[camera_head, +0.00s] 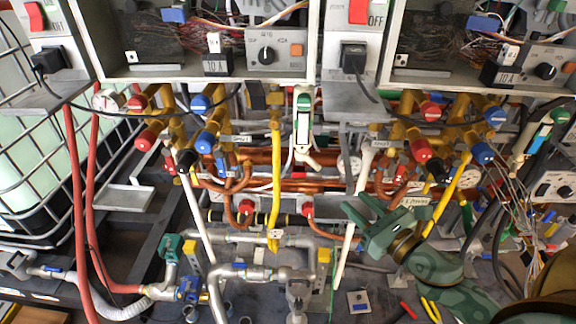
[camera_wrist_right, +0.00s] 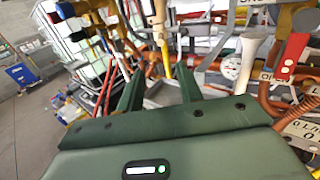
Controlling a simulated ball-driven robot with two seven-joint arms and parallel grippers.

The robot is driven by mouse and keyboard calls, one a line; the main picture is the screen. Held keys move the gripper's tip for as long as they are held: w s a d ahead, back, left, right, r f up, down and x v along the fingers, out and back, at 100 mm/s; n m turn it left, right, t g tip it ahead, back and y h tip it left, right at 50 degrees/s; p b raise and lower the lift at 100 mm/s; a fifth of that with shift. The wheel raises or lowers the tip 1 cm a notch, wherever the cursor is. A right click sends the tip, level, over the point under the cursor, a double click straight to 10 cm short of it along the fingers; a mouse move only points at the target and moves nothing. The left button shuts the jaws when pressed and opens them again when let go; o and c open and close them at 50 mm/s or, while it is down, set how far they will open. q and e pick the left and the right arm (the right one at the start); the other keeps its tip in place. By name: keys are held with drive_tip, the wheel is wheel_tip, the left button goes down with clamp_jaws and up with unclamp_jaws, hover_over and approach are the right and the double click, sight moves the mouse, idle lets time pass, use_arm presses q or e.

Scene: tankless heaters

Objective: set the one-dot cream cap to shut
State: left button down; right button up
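A cream, tapered handle or cap (camera_head: 366,160) hangs below the right-hand heater, above my right gripper. A similar cream part (camera_wrist_right: 251,45) shows at the upper right of the right wrist view. I cannot make out any dots on it, so I cannot tell whether it is the one-dot cap. My green right gripper (camera_head: 362,212) is open and empty below the cream part in the head view. In the right wrist view its two fingers (camera_wrist_right: 160,78) stand apart with nothing between them. My left gripper is not in view.
Red caps (camera_head: 421,149) and blue caps (camera_head: 482,153) on brass fittings crowd the right side. Copper pipes (camera_head: 280,185) run behind. Metal pipes and loose parts fill the bench below.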

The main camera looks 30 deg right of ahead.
sight(314, 162)
drive_tip(key=w, duration=0.5)
drive_tip(key=w+a, duration=0.1)
drive_tip(key=w, duration=1)
drive_tip(key=shift+w+a+p, duration=0.1)
drive_tip(key=shift+a+p, duration=0.05)
drive_tip(key=shift+p, duration=0.15)
clamp_jaws()
